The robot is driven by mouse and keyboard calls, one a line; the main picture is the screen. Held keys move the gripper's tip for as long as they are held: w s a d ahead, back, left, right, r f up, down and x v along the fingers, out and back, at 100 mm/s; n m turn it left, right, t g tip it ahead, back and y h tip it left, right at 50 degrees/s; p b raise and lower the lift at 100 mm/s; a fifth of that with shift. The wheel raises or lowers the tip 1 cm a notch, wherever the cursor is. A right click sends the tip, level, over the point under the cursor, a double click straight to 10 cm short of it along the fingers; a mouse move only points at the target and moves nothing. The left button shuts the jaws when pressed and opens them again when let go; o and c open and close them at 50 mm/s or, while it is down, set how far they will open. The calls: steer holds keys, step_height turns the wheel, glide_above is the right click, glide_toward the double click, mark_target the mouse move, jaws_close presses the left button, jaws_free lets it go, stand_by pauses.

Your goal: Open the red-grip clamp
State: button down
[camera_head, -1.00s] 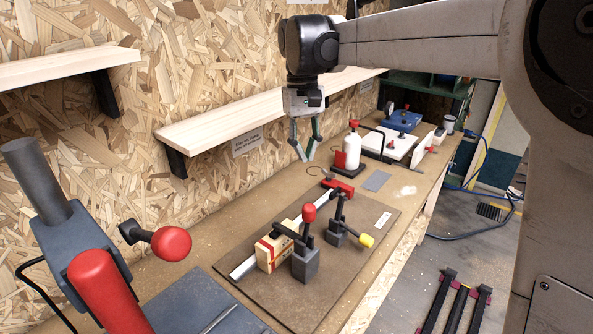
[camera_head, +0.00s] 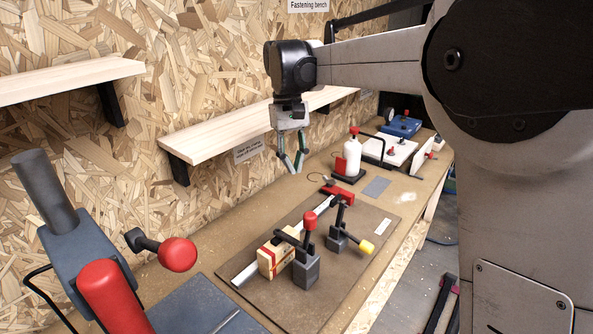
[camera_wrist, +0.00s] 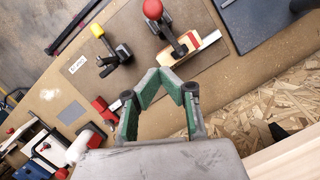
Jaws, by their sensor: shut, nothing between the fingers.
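The red-grip clamp (camera_head: 306,268) stands on a brown board, its red knob (camera_head: 309,220) on an upright handle. Its dark arm reaches left over a pale wooden block with red stripes (camera_head: 270,262). In the wrist view the red knob (camera_wrist: 153,9) is at the top, beyond my fingers. My gripper (camera_head: 297,170) hangs above the bench, behind and above the clamp, apart from it. Its green-padded fingers are shut and empty; they also show in the wrist view (camera_wrist: 165,74). A yellow-grip clamp (camera_head: 338,238) stands to the right, its handle lying out sideways and its arm raised.
A red-based metal bar (camera_head: 338,194) lies behind the clamps. A white bottle (camera_head: 353,158) stands farther back. A wooden shelf (camera_head: 225,130) juts from the wall near my gripper. A large red-handled tool (camera_head: 110,295) fills the near left.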

steer(key=s+d+f+p, duration=0.1)
steer(key=s+d+f, duration=0.1)
steer(key=s+f, duration=0.3)
steer(key=x, duration=0.2)
steer(key=shift+f, duration=0.4)
steer(key=shift+s, duration=0.1)
steer(key=shift+s+d+t+y, duration=0.25)
steer(key=shift+t+y, duration=0.15)
steer(key=shift+y, duration=0.1)
